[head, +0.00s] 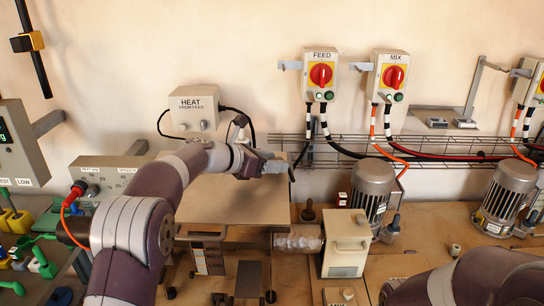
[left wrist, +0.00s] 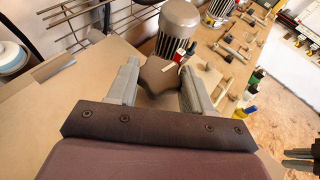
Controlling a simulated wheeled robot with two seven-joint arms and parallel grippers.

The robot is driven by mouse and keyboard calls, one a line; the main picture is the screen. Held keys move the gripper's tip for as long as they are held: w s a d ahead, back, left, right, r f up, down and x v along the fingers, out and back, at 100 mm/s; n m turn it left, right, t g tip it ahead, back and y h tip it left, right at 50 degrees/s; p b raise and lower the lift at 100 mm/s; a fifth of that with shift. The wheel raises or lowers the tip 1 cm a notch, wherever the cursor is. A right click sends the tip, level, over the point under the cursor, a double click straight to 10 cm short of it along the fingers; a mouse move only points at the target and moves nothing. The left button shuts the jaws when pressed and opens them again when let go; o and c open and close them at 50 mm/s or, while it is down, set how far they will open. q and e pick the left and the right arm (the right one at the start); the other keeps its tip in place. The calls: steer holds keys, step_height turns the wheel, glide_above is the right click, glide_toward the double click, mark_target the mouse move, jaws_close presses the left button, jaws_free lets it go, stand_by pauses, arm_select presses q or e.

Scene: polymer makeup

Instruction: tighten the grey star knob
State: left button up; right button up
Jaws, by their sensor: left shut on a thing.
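The star knob (left wrist: 165,78), brownish grey with rounded lobes, sits between the two grey fingers of my left gripper (left wrist: 162,92) in the left wrist view. The gripper is shut on it, one finger at each side. In the head view my left gripper (head: 277,167) reaches over the tan flat-topped box (head: 215,203) near its back right corner. There the knob is mostly hidden by the gripper. My right arm shows at the lower right of the head view without its gripper. Dark prongs at the right edge of the left wrist view may be my right gripper (left wrist: 300,160).
A grey motor (head: 372,187) stands right of the box, with another motor (head: 507,198) farther right. A wire cable tray (head: 430,147) runs along the wall. The HEAT box (head: 194,108) and FEED switch (head: 321,75) hang above. A small cream box (head: 346,240) stands in front.

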arm_select(q)
steer(key=shift+r+m, duration=0.15)
steer(key=shift+m, duration=0.15)
steer(key=o, duration=1)
steer(key=shift+p, duration=0.3)
